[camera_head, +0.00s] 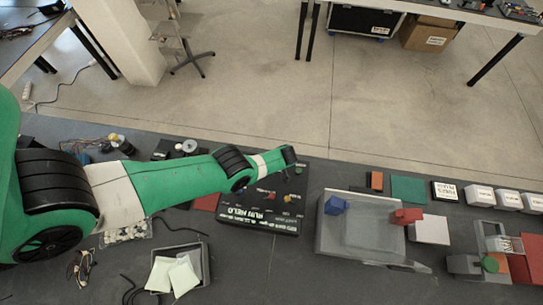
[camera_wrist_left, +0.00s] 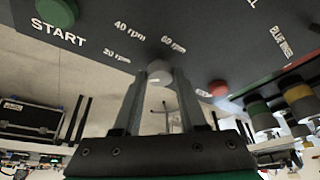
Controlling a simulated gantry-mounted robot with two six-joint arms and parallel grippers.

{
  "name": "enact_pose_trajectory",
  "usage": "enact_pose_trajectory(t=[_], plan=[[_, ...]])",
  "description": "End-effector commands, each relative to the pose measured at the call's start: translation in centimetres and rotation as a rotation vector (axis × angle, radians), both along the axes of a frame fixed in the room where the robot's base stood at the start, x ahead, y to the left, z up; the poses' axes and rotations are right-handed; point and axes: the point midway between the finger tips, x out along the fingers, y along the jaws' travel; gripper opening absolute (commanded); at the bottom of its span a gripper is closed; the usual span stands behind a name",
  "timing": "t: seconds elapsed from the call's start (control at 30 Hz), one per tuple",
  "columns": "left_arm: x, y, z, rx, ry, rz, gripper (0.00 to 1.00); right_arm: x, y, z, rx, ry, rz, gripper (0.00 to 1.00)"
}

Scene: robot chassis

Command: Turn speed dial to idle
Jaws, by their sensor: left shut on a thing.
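The speed dial (camera_wrist_left: 160,70) is a pale round knob on a dark panel (camera_wrist_left: 105,45), with 20, 40 and 60 rpm printed around it in the left wrist view. My left gripper (camera_wrist_left: 159,80) is shut on the dial, one finger on each side. No idle label can be read, and the dial's pointer cannot be made out. In the head view, the black control box (camera_head: 258,219) with white lettering sits on the dark table. My left gripper (camera_head: 289,157) is over its far side, and the arm hides part of the box.
A green START button (camera_wrist_left: 57,12) and a red button (camera_wrist_left: 218,88) are on the panel. A grey tray (camera_head: 345,238) with blue and red pieces stands right of the box. An open bin (camera_head: 205,262) with pale sheets stands in front to the left.

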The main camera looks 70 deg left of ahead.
Motion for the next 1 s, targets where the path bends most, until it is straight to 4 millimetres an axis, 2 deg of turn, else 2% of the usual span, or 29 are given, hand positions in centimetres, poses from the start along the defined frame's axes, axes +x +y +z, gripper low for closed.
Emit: enact_pose_trajectory(t=[0.23, 0.77, 0.8, 0.93, 1.0], plan=[[0.07, -0.03, -0.24, -0.002, -0.002, 0.087, 0.0, 0.0, 0.0, -1.08, 0.0, 0.0, 0.0, 0.0], [0.07, -0.03, -0.08, 0.0, -0.003, 0.111, 0.0, 0.0, 0.0, -1.15, 0.0, 0.0, 0.0, 0.0], [0.07, -0.03, -0.08, -0.001, -0.002, 0.112, 0.48, 0.0, 0.0, -1.15, 0.0, 0.0, 0.0, 0.0], [0.07, -0.02, -0.06, -0.001, -0.002, 0.111, 0.71, 0.0, 0.0, -1.14, 0.0, 0.0, 0.0, 0.0], [0.08, -0.02, -0.04, -0.001, -0.002, 0.111, 0.71, 0.0, 0.0, -1.14, 0.0, 0.0, 0.0, 0.0]])
